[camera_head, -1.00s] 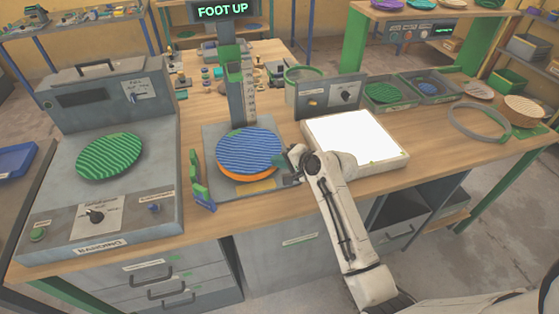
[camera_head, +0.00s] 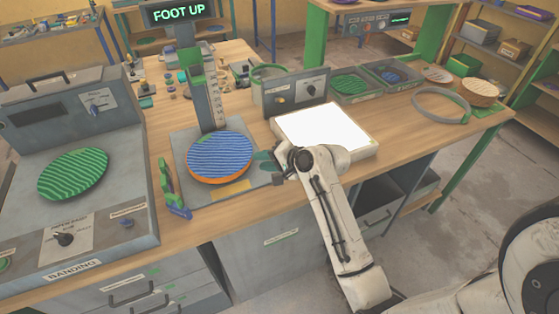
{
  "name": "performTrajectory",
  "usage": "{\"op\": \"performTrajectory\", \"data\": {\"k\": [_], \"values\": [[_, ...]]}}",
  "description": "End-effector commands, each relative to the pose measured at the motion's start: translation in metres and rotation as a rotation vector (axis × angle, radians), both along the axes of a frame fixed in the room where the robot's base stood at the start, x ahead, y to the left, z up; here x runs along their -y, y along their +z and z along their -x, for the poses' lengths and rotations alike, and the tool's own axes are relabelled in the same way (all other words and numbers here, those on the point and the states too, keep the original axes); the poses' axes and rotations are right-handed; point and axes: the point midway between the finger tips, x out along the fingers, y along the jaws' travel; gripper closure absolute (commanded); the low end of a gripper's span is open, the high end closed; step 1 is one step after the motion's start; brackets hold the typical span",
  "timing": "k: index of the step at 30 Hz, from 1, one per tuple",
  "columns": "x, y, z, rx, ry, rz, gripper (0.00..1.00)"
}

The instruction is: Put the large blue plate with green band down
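A large round plate (camera_head: 219,153) with a ridged blue top lies on the grey base (camera_head: 186,140) of the press under the "FOOT UP" sign (camera_head: 178,12). Orange shows along its front lower edge; I cannot tell whether that is its band or a thing below it. No green band shows on it. My gripper (camera_head: 264,164) is just right of the plate's rim, with its dark green fingers seemingly spread and empty. The wrist hides part of the fingers.
A green ridged plate (camera_head: 73,174) lies on the banding machine (camera_head: 140,180) at left. A lit white panel (camera_head: 322,128) is behind my wrist. Bins with plates (camera_head: 350,85) and a grey ring (camera_head: 440,106) are farther right.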

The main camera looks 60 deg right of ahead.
Motion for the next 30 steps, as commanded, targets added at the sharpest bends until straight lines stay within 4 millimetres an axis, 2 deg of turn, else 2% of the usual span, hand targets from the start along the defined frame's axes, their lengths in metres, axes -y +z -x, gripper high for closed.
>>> {"op": "performTrajectory", "data": {"k": [1, 6, 14, 17, 20, 21, 24, 27, 30], "values": [[0.0, 0.004, 0.011, 0.001, -0.002, 0.001, 0.72], [0.001, 0.02, 0.037, 0.002, -0.003, 0.001, 0.72], [-0.004, 0.028, 0.057, -0.011, 0.013, 0.01, 0.72], [-0.029, 0.012, 0.062, -0.079, 0.091, 0.066, 0.72], [-0.074, -0.02, 0.077, -0.209, 0.255, 0.188, 0.72], [-0.094, -0.034, 0.087, -0.272, 0.344, 0.252, 0.72], [-0.139, -0.065, 0.124, -0.431, 0.588, 0.424, 0.72], [-0.167, -0.084, 0.166, -0.567, 0.829, 0.582, 0.72], [-0.181, -0.093, 0.203, -0.67, 1.03, 0.71, 0.72]]}}
